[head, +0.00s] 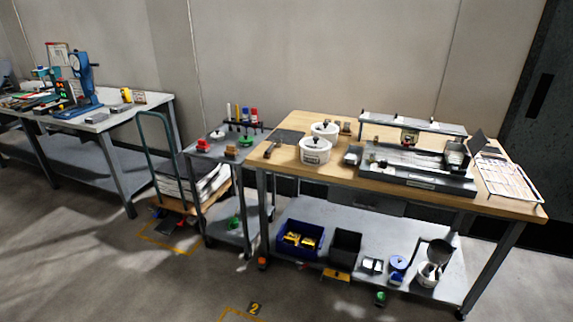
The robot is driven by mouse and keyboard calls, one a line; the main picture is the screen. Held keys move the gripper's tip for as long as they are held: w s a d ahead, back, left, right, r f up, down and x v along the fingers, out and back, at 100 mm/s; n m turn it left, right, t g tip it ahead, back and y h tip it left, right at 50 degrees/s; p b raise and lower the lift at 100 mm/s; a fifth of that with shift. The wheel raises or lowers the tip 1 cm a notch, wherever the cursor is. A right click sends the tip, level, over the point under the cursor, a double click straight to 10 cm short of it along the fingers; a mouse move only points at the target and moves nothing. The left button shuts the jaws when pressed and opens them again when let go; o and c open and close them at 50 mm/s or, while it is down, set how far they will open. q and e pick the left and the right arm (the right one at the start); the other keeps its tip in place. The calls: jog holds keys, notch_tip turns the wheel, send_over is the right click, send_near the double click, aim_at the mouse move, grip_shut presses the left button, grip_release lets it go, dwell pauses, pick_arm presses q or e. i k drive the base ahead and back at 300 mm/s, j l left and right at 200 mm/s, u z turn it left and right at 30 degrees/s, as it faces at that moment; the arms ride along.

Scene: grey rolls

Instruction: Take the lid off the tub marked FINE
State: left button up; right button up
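Two white lidded tubs stand near the left part of the wooden-topped workbench. The front tub (315,154) has a dark knob on its lid (315,143) and a dark label on its front. The rear tub (326,131) stands just behind it, also with a lid and dark knob, and is partly hidden by the front one. The label writing is too small to read, so I cannot tell which tub is marked FINE. Both lids appear seated on their tubs. Neither of my grippers is in view.
The workbench (380,196) carries a long grey apparatus (420,180) and a wire rack (508,180) at right. A grey cart (205,160) stands left of it, beside a hand trolley (165,150). Bins sit on the lower shelf. Floor in front is mostly clear.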

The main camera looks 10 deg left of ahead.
aim_at(325, 128)
jog(key=i+j+z, duration=0.1)
jog(key=z, duration=0.3)
jog(key=j+z, duration=0.35)
jog(key=i+j+z, duration=0.2)
jog(key=j, duration=0.2)
jog(key=j+z, duration=0.25)
jog(key=j, duration=0.15)
jog(key=j+z, duration=0.3)
jog(key=j, duration=3.3)
